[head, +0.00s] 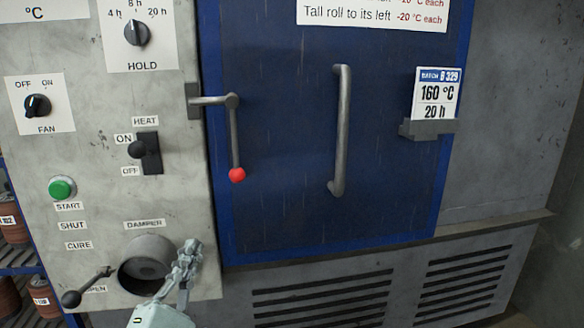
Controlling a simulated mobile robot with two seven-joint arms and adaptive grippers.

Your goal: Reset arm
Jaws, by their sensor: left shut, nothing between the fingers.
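My left gripper (189,250) is shut and empty at the lower left of the head view. It is in front of the right edge of the round damper (150,250) on the grey control panel (100,195). I cannot tell whether it touches the panel. The damper's lever (90,286) has a dark ball end and points down and left, beside the partly hidden OPEN label. My right gripper is not in view.
The blue door (290,130) is closed, with a vertical handle (341,130) and a red-knobbed latch lever (235,140) hanging down. The panel holds a HOLD knob (137,33), FAN knob (37,106), HEAT switch (148,152) and green START button (62,188). A batch card (436,95) sits right.

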